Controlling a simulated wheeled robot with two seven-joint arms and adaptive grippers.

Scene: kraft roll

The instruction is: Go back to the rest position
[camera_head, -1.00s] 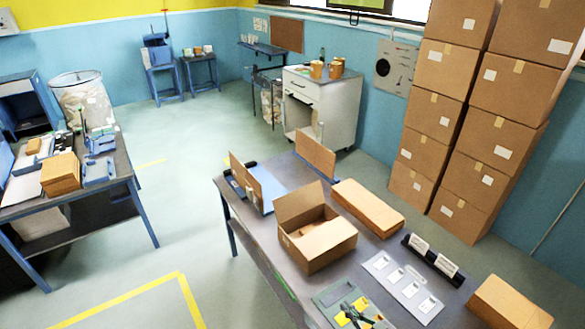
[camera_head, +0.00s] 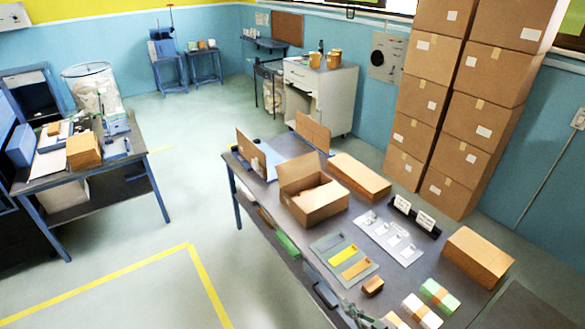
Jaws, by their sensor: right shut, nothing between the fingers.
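My right gripper (camera_head: 358,311) shows at the bottom edge of the head view, over the near part of the grey table (camera_head: 262,208). It is shut and empty, and most of its arm is out of the picture. An open cardboard box (camera_head: 312,208) stands on the table beyond it. A grey-green mat (camera_head: 325,243) with a yellow strip (camera_head: 344,255) and an orange strip (camera_head: 357,269) lies beyond the gripper, apart from it. My left gripper is not in view.
A small brown block (camera_head: 373,286) and banded white (camera_head: 422,311) and green (camera_head: 440,294) packs lie right of the gripper. Tall box stacks (camera_head: 473,130) stand behind.

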